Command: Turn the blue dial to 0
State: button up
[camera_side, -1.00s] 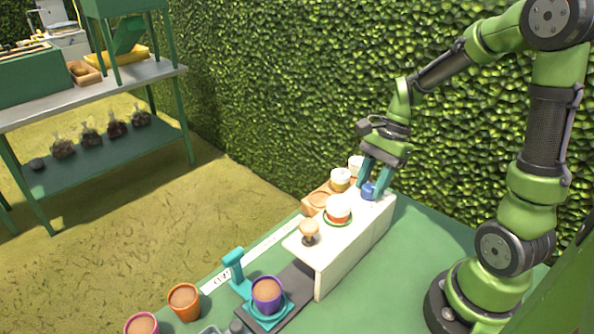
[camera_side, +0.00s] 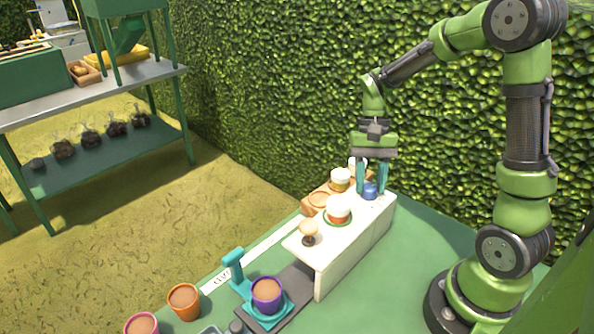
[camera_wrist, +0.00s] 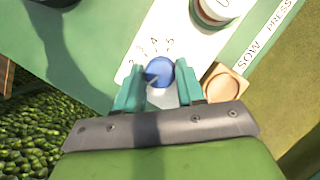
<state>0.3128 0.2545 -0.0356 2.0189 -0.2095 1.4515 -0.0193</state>
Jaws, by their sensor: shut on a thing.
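The blue dial (camera_side: 370,191) is on top of the white box (camera_side: 345,240), near its far right end. It also shows in the wrist view (camera_wrist: 159,71), with printed numbers including 2, 3, 4 and 5 along its upper side. The pointer's reading is not clear. My gripper (camera_side: 372,190) points straight down, its teal fingers on either side of the dial. In the wrist view, my gripper (camera_wrist: 160,78) is shut on the dial.
A purple pot (camera_side: 267,294) stands at the front. The hedge (camera_side: 270,90) rises behind the table.

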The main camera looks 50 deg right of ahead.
jog(key=shift+n, duration=0.5)
jog(key=o, duration=1)
jog(key=v, duration=1.7)
jog(key=shift+w+a, duration=0.2)
